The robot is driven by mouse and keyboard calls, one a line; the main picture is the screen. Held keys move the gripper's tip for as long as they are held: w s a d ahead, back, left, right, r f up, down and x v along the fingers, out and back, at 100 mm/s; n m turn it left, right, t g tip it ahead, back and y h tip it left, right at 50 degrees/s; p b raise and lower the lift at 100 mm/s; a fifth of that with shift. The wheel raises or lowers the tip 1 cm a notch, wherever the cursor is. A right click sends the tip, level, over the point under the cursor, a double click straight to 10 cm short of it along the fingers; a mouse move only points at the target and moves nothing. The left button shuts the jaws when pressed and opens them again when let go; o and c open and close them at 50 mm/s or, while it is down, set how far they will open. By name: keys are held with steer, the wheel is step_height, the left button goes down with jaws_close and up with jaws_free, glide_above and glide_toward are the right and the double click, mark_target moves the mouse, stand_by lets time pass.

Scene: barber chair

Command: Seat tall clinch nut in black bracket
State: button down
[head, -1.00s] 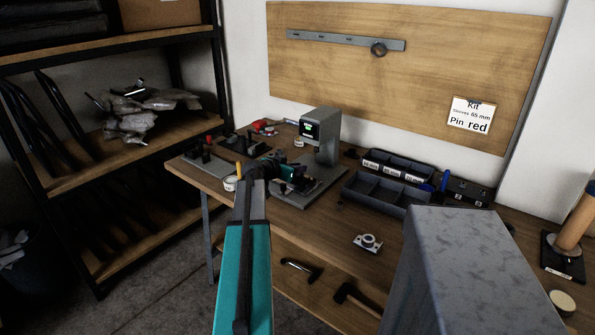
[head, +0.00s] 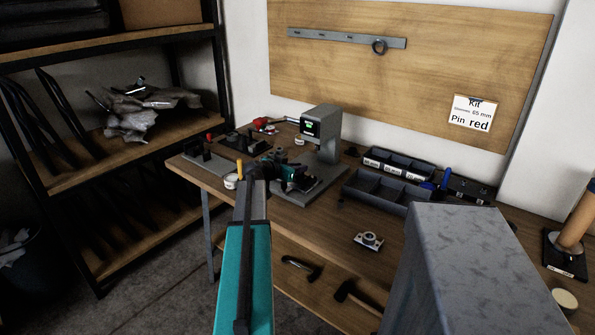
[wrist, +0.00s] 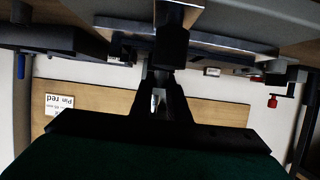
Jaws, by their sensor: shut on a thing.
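My gripper (wrist: 160,88) is shut in the wrist view, its dark fingers close together around a small pale metallic piece (wrist: 157,98), which may be the clinch nut. Most of that piece is hidden by the fingers. A dark block (wrist: 172,45) stands right at the fingertips; I cannot tell whether it is the black bracket or part of the press. In the head view my arm reaches to the front of the grey press (head: 327,130) with its lit green display. The black bracket and the nut cannot be clearly made out there behind my wrist.
Grey divided bins (head: 385,188) stand right of the press. A small silver fitting (head: 369,240) lies on the wooden bench near its front. Dark fixtures (head: 207,160) with red and yellow parts stand to the left. Bench space right of the fitting is partly hidden by my body.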

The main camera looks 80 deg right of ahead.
steer(key=shift+a+f+b, duration=0.2)
steer(key=shift+f+b, duration=0.25)
steer(key=shift+f, duration=0.35)
steer(key=c, duration=1.7)
jaws_free()
steer(key=shift+r+p, duration=0.3)
steer(key=shift+p, duration=0.2)
steer(key=shift+r+p, duration=0.3)
steer(key=shift+p, duration=0.25)
steer(key=v, duration=0.4)
steer(key=b+v, duration=0.1)
steer(key=v, duration=0.6)
steer(key=shift+w+a+r+b, duration=0.15)
steer(key=shift+w+r+b, duration=0.05)
steer(key=shift+r+b, duration=0.2)
